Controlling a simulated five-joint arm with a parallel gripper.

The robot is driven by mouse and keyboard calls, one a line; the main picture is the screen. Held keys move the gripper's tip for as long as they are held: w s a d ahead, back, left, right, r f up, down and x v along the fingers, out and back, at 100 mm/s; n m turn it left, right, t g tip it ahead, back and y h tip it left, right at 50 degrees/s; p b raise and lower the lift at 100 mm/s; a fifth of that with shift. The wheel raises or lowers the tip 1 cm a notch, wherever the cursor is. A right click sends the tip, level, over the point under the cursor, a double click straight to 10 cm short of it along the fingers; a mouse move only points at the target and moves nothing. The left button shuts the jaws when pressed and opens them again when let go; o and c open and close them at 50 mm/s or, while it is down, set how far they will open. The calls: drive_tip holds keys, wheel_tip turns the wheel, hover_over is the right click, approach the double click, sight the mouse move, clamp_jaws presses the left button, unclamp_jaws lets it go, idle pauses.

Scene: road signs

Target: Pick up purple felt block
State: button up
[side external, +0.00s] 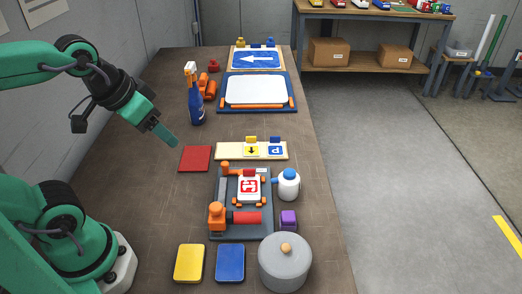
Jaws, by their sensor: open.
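The purple felt block (288,220) is a small cube on the brown table. It sits just right of the dark grey tool base, behind the grey lidded pot and in front of the white bottle. My gripper (172,143) is open and empty, held above the left part of the table near the red square. It is well to the left of the purple block and farther back, apart from it. The gap between its fingertips is hard to make out from this angle. The block's top and front face are in plain view.
The grey pot (285,262), white bottle (289,186) and grey base with orange clamp (241,231) crowd the block. Yellow (189,263) and blue (230,263) pads lie in front. A blue spray bottle (195,100) stands behind my gripper. The table's right edge is close to the block.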

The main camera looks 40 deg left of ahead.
drive_tip(key=w, duration=0.1)
drive_tip(key=m+g, duration=0.5)
drive_tip(key=m, duration=0.4)
hover_over(288, 215)
wheel_tip(288, 215, down, 16)
drive_tip(key=shift+w+r, duration=0.1)
drive_tip(key=shift+r, duration=0.05)
drive_tip(key=shift+d+f+g, duration=0.25)
drive_tip(key=shift+f+g, duration=0.05)
drive_tip(key=shift+f, duration=1.4)
drive_tip(key=shift+a+f, duration=0.2)
drive_tip(key=shift+f, duration=2.4)
